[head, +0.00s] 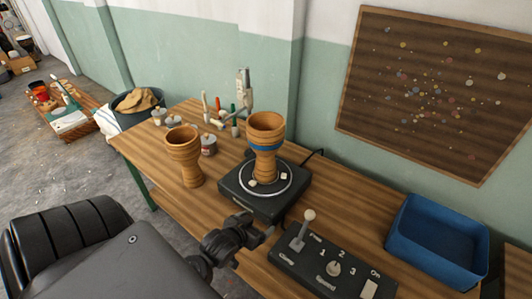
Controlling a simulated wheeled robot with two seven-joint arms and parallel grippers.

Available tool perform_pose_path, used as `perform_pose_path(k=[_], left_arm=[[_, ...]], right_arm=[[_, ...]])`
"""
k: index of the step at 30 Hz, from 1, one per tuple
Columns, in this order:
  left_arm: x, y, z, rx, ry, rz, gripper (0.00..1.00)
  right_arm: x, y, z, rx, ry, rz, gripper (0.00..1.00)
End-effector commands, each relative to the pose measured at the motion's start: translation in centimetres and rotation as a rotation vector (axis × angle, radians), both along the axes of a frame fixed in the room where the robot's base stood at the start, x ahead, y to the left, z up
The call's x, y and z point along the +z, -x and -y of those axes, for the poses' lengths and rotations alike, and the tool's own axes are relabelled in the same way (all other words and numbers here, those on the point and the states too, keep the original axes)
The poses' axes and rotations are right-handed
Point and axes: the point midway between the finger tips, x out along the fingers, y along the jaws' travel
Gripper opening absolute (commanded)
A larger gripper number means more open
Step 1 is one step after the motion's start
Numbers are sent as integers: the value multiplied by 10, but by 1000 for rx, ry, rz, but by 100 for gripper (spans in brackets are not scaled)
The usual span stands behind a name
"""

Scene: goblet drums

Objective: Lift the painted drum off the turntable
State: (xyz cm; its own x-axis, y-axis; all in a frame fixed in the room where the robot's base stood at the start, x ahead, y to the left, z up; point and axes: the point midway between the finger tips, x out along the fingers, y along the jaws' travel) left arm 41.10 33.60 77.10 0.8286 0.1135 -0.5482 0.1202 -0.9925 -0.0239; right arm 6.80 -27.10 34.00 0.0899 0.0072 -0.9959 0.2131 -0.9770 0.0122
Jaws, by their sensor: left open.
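The painted drum (266,128), a wooden goblet shape with a blue band around its waist, stands upright on the black turntable (233,198). Small pale blocks sit by its foot on the turntable's disc. My left gripper (262,231) is open and empty, in front of the turntable's near edge and apart from the drum. A second goblet drum (184,145), plain wood with no blue band, stands on the table to the left. My right gripper is out of view.
A control box (318,272) with an upright lever lies at the table's front. A blue bin (437,240) is at the right. A can (209,146), brushes and a grey stand (243,88) are behind the drums.

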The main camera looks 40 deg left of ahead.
Motion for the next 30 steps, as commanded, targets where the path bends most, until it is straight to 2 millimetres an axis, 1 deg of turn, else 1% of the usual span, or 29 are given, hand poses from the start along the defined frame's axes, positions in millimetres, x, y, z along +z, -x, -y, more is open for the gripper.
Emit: perform_pose_path(k=[1, 5, 6, 9, 12, 15, 20, 27, 30], left_arm=[[5, -12, -11, 16, -8, 60, 86], [27, -42, -43, 58, -27, 252, 86], [35, -51, -53, 68, -35, 315, 86], [54, -66, -74, 83, -55, 451, 86], [67, -73, -86, 88, -69, 534, 86], [73, -75, -90, 88, -74, 572, 86], [75, -80, -92, 88, -76, 579, 86], [75, -115, -100, 88, -76, 578, 86], [75, -125, -102, 89, -76, 577, 86]], right_arm=[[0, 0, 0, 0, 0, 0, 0], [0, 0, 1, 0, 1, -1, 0], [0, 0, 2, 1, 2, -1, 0], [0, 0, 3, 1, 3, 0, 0], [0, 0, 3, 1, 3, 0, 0], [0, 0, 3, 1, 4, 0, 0], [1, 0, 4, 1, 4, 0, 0], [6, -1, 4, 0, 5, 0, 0], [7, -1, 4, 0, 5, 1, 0]])
